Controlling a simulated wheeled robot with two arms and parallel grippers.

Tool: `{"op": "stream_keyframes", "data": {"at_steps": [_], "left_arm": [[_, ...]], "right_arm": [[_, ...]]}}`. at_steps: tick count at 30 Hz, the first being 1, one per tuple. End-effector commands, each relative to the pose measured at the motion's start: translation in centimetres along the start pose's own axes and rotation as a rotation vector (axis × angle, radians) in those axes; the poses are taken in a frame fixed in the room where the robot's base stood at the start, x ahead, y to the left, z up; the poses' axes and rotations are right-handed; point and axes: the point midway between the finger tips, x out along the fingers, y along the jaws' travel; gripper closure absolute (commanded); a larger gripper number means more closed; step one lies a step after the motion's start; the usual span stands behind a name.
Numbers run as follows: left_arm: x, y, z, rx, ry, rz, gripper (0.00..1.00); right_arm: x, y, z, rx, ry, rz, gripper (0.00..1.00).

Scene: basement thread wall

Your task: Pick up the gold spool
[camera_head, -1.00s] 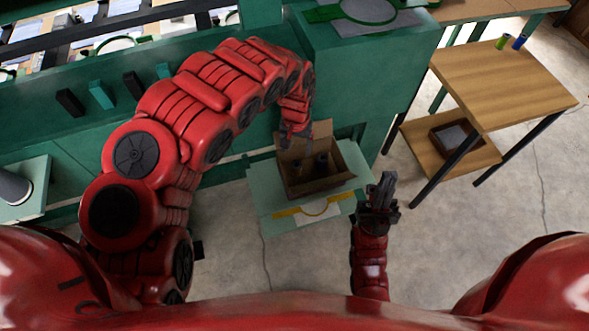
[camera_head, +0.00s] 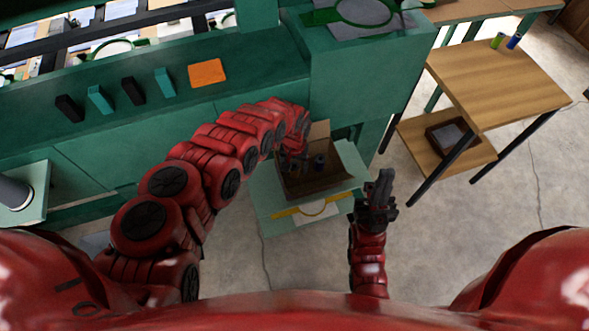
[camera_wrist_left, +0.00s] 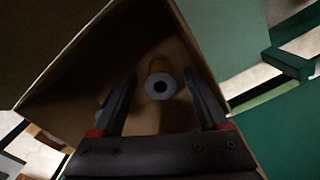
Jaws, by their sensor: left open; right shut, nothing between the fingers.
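The gold spool (camera_wrist_left: 161,68) lies inside an open cardboard box, seen in the left wrist view with its pale round end and dark hole facing the camera. My left gripper (camera_wrist_left: 162,76) is open, with one finger to each side of the spool in that view; I cannot tell whether they touch it. In the head view this gripper (camera_head: 291,158) reaches down into the cardboard box (camera_head: 325,184) and its fingertips are hard to make out. The gold colour does not show there. My right gripper (camera_head: 383,186) is shut and empty, right of the box.
A dark spool (camera_head: 319,162) stands in the box. The box walls rise close around my left gripper. The box sits on a pale green stand (camera_head: 268,213) beside the green machine (camera_head: 362,80). A wooden table (camera_head: 500,80) with a green and a blue spool stands at right.

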Motion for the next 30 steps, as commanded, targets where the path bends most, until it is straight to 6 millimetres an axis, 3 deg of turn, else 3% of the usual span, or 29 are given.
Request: {"op": "stream_keyframes", "data": {"at_steps": [9, 19, 30], "left_arm": [[2.7, 0.1, 0.0, 0.000, -0.001, 0.000, 0.24], [2.9, -0.1, 0.0, -0.001, 0.001, -0.002, 0.24], [2.8, 0.0, 0.0, -0.001, 0.001, -0.002, 0.89]], "right_arm": [[-0.4, 0.0, 0.1, 0.000, 0.000, 0.000, 1.00], [-0.4, 0.0, 0.1, 0.000, 0.000, 0.000, 1.00], [-0.4, 0.0, 0.1, 0.000, 0.000, 0.000, 1.00]]}}
